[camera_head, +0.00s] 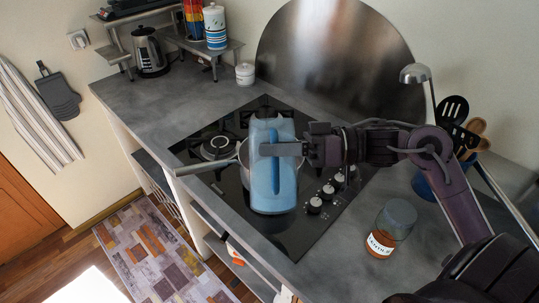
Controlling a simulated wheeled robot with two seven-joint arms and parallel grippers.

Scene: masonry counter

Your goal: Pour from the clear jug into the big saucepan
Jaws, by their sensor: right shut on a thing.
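The clear jug (272,200), pale blue and see-through with a darker blue strip down its near side, is above the hob in the middle of the head view. My right gripper (282,149) comes in from the right and is shut on the jug. The big saucepan (241,160) sits on the hob behind and below the jug, which hides most of it. Its handle (205,168) points left. I cannot tell how far the jug is tilted, and no stream of liquid shows. My left gripper is not in view.
The black hob (222,131) has several knobs on its right side. A kettle (149,51) and a white pot (245,74) stand at the back. The left counter (150,105) is clear.

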